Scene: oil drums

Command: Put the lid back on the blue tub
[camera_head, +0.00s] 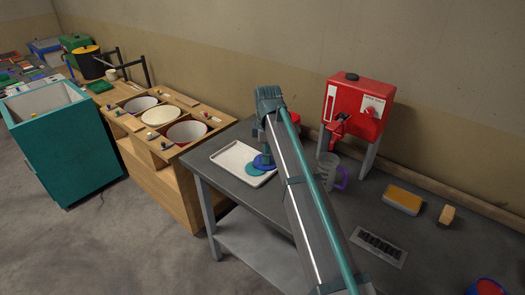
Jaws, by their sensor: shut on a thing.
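A blue disc, which looks like the lid (258,161), is at the right end of the white tray (222,157) on the grey table. My gripper (268,157) comes down onto its right side and is shut on it; the fingertips are small and partly hidden. A teal disc (257,171) lies on the tray just below the blue disc. I cannot tell whether the blue disc still touches the tray. A blue tub (477,293) with a red inside or contents is cut off at the bottom right corner, far from my gripper.
A red dispenser (358,108) stands on legs behind the table's middle, with a clear jug (328,168) with a purple handle below it. A yellow-topped box (403,198), a sponge-like block (447,215) and a drain grate (379,247) lie to the right. My arm crosses the table.

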